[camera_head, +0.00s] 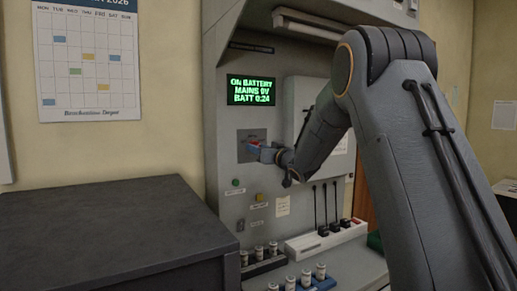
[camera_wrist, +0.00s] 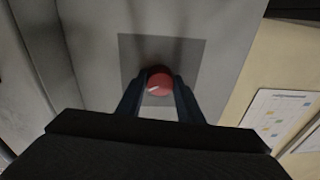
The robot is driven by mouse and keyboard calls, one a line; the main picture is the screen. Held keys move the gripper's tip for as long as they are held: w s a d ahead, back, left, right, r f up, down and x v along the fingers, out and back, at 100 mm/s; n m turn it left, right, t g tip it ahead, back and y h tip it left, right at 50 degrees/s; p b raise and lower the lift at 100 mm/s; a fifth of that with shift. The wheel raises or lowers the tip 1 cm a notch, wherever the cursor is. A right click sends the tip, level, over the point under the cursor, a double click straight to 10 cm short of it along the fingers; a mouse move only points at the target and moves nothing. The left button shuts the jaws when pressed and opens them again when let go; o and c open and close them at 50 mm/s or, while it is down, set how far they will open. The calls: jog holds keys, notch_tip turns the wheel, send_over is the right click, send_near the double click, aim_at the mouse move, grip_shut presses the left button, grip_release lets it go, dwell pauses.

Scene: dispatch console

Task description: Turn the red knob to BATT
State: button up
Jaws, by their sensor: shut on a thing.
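The red knob (camera_wrist: 158,82) sits on a darker square plate (camera_wrist: 129,51) on the grey console panel. In the wrist view a pale pointer mark on the knob points toward the lower left of the picture. My gripper (camera_wrist: 159,92) is shut on the knob, one finger on each side. In the head view my gripper (camera_head: 259,150) reaches the plate from the right and hides most of the knob. Any position labels around the knob, including BATT, cannot be read. The green display (camera_head: 251,91) above reads "ON BATTERY, MAINS 0V, BATT 0:24".
A green button (camera_head: 236,183) and a yellow one (camera_head: 260,197) sit below the plate. A power strip (camera_head: 326,238) with plugs and small jars (camera_head: 273,248) stand on the ledge. A dark cabinet (camera_head: 110,225) is at left. A panel door (camera_head: 303,103) lies behind my arm.

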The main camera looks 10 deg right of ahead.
dwell(0.4)
jog(key=o, duration=1.1)
jog(key=shift+c, duration=0.2)
jog(key=shift+s, duration=0.1)
jog(key=b+v, duration=0.3)
jog(key=v, duration=0.4)
jog(key=shift+s+d, duration=0.15)
jog(key=shift+s, duration=0.15)
